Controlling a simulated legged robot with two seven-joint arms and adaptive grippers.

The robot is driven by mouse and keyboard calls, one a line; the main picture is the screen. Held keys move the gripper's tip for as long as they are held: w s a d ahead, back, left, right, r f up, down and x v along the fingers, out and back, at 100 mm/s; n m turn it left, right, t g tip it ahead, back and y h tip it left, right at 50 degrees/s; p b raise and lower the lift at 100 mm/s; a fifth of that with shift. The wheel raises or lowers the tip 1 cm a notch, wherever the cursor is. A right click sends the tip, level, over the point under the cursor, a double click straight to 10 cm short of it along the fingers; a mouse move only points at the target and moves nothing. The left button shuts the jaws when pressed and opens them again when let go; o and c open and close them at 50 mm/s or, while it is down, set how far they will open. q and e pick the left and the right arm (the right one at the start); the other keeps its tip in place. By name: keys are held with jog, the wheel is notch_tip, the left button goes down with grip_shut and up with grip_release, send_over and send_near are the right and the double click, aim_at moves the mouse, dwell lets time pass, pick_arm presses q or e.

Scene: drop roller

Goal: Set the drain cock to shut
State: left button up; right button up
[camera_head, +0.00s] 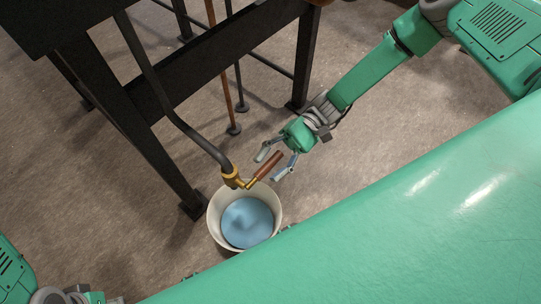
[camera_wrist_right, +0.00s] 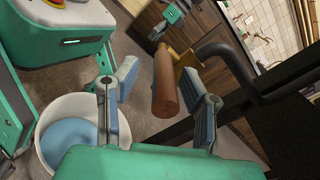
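The drain cock (camera_head: 231,177) is a brass valve at the end of a dark bent pipe, and its brass body also shows in the right wrist view (camera_wrist_right: 184,63). Its brown cylindrical handle (camera_head: 268,165) sticks out sideways, up and to the right in the head view. My right gripper (camera_head: 272,166) is open, with its two fingers apart at the handle's outer end.
A white bucket (camera_head: 214,222) holding blue liquid (camera_head: 247,222) stands on the floor below the cock. The dark metal frame (camera_head: 160,150) with its legs stands at the left. My green body fills the lower right. Open floor (camera_head: 390,140) lies right of the frame.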

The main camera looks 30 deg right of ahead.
jog(key=v, duration=1.2)
jog(key=shift+d+f, duration=0.1)
jog(key=shift+f, duration=0.05)
